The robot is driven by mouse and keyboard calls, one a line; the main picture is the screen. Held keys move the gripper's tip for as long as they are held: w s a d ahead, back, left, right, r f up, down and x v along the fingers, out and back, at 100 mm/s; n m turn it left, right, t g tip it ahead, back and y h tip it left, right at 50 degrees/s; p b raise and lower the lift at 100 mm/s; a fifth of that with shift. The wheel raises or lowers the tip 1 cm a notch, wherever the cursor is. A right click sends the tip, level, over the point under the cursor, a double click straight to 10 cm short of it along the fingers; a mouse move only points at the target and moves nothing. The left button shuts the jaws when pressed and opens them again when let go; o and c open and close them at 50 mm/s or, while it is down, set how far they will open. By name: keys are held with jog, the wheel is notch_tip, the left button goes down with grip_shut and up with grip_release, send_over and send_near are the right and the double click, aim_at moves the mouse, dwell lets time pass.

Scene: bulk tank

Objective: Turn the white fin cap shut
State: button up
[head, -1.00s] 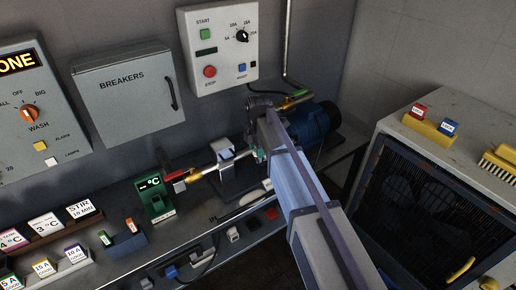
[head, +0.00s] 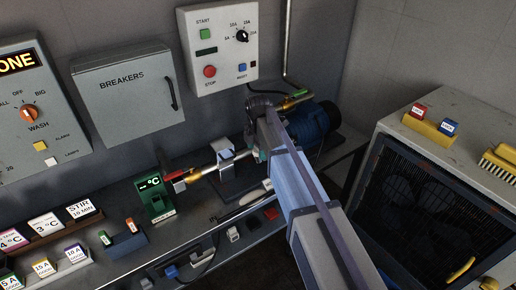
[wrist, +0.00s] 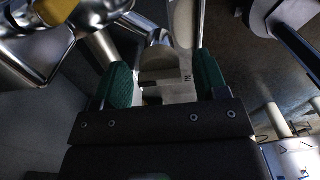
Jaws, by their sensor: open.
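My gripper (wrist: 163,80) is open in the wrist view, with a dark green pad on each finger. A pale grey-white fitting (wrist: 187,90) marked "IN" shows between the fingers, with a rounded grey part just beyond it. A white upright fin-like piece (wrist: 184,25) stands above the fitting; it looks like the white fin cap, but I cannot be sure. I cannot tell whether either pad touches anything. In the head view, my arm hides the cap and most of the gripper, beside the blue pump motor (head: 316,122).
A brass and steel pipe (head: 213,168) and a green °C display (head: 156,199) are left of my arm. The START/STOP box (head: 219,50) and breaker box (head: 128,95) are on the wall behind. A grey unit with a grille (head: 440,190) stands at right. Shiny pipes crowd the wrist view's upper left.

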notch_tip(320, 180, up, 11)
jog(key=p, duration=1)
jog(key=shift+p, duration=0.4)
jog(key=shift+f, duration=0.1)
jog(key=s+d+m, duration=0.6)
jog(key=s+m, duration=0.6)
jog(key=s+d+m, duration=0.7)
jog(key=s+m, duration=0.5)
jog(key=s, duration=0.1)
jog(key=shift+s, duration=0.2)
